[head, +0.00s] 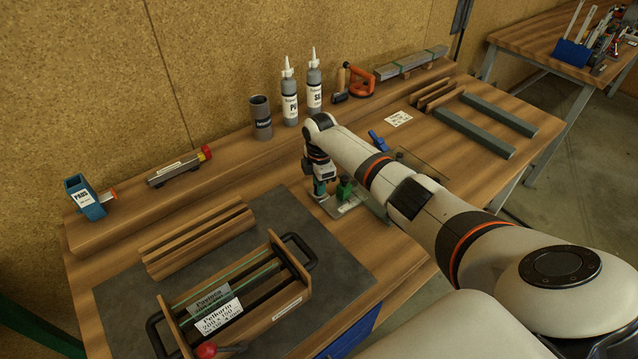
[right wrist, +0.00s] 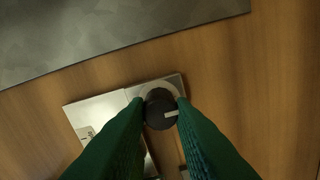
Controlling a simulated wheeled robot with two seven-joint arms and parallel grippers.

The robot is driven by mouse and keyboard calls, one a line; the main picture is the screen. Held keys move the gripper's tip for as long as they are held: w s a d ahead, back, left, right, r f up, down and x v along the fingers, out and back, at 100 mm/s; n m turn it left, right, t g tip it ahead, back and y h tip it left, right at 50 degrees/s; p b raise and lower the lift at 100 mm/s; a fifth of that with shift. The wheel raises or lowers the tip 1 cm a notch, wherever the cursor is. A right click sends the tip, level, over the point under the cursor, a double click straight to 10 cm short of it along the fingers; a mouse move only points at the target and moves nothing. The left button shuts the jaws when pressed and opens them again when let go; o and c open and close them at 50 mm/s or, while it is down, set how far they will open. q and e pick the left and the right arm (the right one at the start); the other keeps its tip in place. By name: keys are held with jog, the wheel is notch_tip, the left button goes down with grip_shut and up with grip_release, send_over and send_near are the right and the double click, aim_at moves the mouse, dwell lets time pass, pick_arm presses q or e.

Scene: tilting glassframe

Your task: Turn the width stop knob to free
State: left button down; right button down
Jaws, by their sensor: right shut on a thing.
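The width stop knob (right wrist: 158,110) is round and dark, with a pale pointer line running to the right in the right wrist view. It sits on a bright metal plate (right wrist: 108,108) fixed on the wood. My right gripper (right wrist: 161,103) reaches down over it, with one green finger on each side, shut on it. In the head view my right gripper (head: 321,190) is at the plate's left end and hides the knob. A label lies on the plate; its markings are too small to read. My left gripper is not in view.
A dark mat (head: 345,255) carries a wooden tray (head: 292,303) with black handles and wooden strips (head: 195,238). Bottles (head: 290,100) and a grey cup (head: 261,118) stand behind on the raised shelf.

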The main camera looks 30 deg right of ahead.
jog(key=shift+w+n, duration=0.1)
jog(key=shift+n, duration=0.2)
jog(key=c, duration=1.2)
grip_release()
jog(key=shift+c, duration=0.2)
notch_tip(320, 180, up, 12)
jog(key=b, duration=0.2)
jog(key=shift+s, duration=0.25)
